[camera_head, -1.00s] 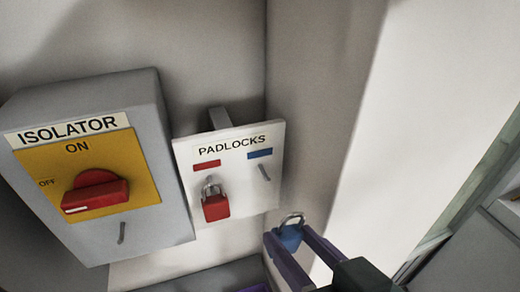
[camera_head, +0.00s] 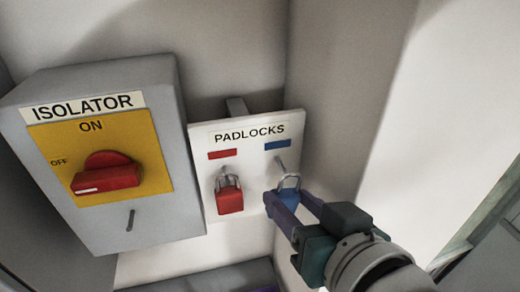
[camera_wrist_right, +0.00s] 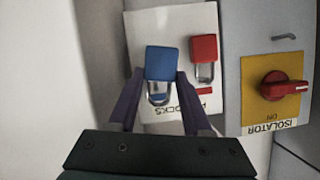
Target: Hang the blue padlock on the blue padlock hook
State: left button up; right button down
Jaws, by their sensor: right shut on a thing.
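The blue padlock (camera_head: 289,195) is held at the tips of my right gripper (camera_head: 291,203), with its silver shackle upward, just in front of the padlock board (camera_head: 245,134). The blue padlock hook (camera_head: 281,163) is the peg under the blue label. The shackle overlaps its lower end in the head view; I cannot tell whether the hook is inside the loop. In the right wrist view the blue padlock (camera_wrist_right: 162,62) sits between the purple fingers of my right gripper (camera_wrist_right: 160,78), with the board behind it. My left gripper is not in view.
A red padlock (camera_head: 229,199) hangs on the board's left hook, close beside the blue one. The grey isolator box (camera_head: 155,222) with its red rotary handle (camera_head: 106,176) stands left of the board. A bare wall (camera_head: 340,100) lies to the right.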

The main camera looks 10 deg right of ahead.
aim_at(288, 193)
jog(key=shift+w+f+b, duration=0.1)
jog(key=shift+w+b, duration=0.5)
jog(key=shift+w, duration=0.6)
jog(key=shift+w+f+b, duration=0.3)
jog(key=shift+w, duration=0.25)
jog(key=shift+w+f, duration=0.1)
jog(key=shift+c, duration=1.3)
grip_release()
